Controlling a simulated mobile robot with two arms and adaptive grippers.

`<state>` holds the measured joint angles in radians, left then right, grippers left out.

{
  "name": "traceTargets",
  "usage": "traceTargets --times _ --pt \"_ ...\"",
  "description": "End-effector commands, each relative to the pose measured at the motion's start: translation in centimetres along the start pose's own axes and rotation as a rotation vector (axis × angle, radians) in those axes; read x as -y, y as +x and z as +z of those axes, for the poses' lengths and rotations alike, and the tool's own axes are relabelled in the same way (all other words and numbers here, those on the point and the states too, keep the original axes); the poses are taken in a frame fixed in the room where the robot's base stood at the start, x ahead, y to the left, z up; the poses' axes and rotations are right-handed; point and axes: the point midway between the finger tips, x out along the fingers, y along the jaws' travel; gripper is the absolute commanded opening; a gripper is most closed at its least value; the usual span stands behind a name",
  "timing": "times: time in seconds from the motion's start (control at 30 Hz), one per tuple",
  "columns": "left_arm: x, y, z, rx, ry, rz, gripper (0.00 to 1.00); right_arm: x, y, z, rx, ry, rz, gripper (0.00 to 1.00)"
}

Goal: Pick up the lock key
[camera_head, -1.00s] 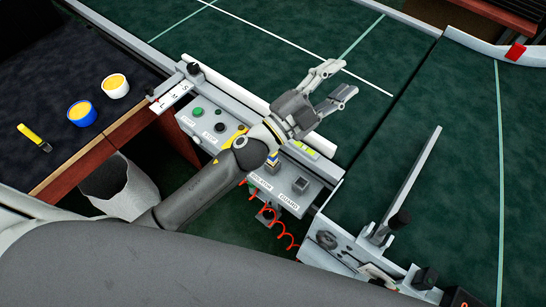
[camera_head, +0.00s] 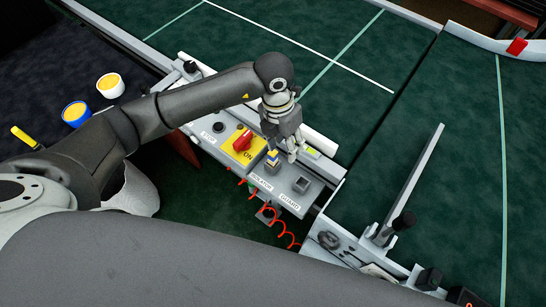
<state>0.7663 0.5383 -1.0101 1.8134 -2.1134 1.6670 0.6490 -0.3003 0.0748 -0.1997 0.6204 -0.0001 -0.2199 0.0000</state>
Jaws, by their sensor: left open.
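A small blue and yellow piece, which looks like the lock key (camera_head: 271,158), stands upright on the grey control panel (camera_head: 228,164) just above the ISOLATOR label. My left gripper (camera_head: 290,152) points down over the panel, just right of this piece. Its fingers are open, and I see nothing between them. I cannot tell whether a finger touches the key. A dark square socket (camera_head: 302,184) sits above the GUARD label. My right gripper is not in view.
A red rotary switch (camera_head: 242,141) on a yellow ON plate is left of the key. A red coiled cord (camera_head: 277,227) hangs below the panel. A metal bar (camera_head: 412,182) rises at right. Two yellow-topped tubs (camera_head: 109,86) (camera_head: 76,113) stand at left. The green conveyor (camera_head: 330,45) is clear.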

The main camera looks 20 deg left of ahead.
Motion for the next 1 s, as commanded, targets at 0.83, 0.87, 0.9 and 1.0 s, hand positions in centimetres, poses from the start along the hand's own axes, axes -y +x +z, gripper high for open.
traceTargets --times 0.83,0.87,0.9,1.0 --pt "-4.7 7.0 -0.6 -0.03 -0.029 0.145 0.45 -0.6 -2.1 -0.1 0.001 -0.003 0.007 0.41" --pt "-4.7 7.4 -0.6 -0.03 -0.029 0.145 0.45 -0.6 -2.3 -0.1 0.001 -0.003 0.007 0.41" --pt "-4.8 8.1 -0.6 -0.029 -0.028 0.144 0.45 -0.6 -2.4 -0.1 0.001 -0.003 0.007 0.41" --pt "-5.0 9.2 -0.5 -0.027 -0.029 0.144 0.45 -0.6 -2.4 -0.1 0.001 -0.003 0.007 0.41"
